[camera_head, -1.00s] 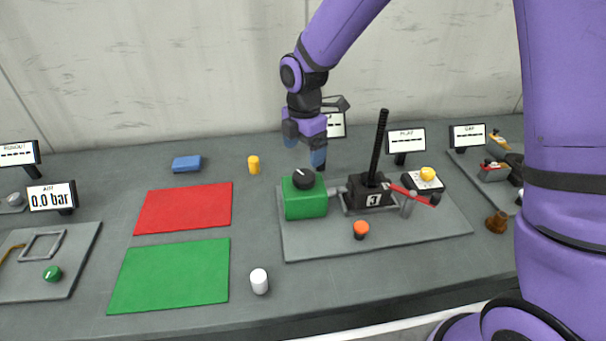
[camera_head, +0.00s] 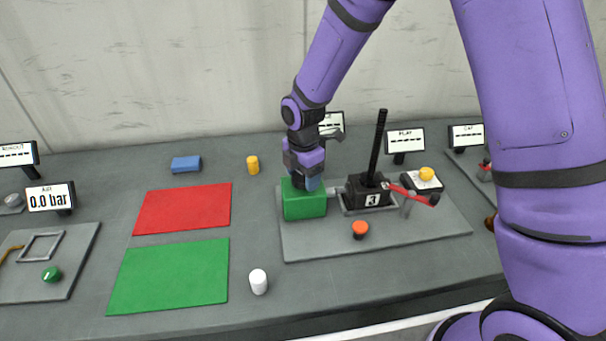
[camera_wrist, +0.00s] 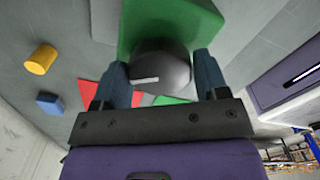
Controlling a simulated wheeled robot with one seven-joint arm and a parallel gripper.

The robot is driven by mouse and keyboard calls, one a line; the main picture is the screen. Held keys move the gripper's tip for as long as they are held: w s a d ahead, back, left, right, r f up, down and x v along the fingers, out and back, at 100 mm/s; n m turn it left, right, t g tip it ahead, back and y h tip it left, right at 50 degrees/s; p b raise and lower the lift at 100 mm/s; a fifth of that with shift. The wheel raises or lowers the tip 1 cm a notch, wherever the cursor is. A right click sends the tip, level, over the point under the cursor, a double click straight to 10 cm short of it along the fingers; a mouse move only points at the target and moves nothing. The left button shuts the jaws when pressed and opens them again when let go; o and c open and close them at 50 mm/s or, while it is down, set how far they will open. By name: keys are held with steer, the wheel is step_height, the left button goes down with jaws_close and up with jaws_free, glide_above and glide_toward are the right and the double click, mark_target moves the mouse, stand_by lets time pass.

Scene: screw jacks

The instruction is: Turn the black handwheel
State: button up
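The black handwheel (camera_wrist: 168,72) is a round knob with a white mark, on top of a green block (camera_head: 304,206). In the wrist view the same green block (camera_wrist: 140,28) lies behind it. My gripper (camera_head: 303,181) is lowered over the handwheel from above. In the wrist view my gripper's fingers (camera_wrist: 160,64) stand apart, one on each side of the handwheel. A narrow gap seems to show by the right finger; contact on the left is unclear. In the head view the gripper mostly hides the handwheel.
The block stands on a grey plate (camera_head: 345,246). To its right are a black lever box (camera_head: 366,194) with a tall lever, a red handle (camera_head: 409,192) and an orange button (camera_head: 360,228). A white cylinder (camera_head: 258,282) stands in front. Red (camera_head: 183,208) and green (camera_head: 170,275) mats lie left.

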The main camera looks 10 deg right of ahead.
steer(key=c, duration=0.4)
steer(key=shift+m, duration=0.3)
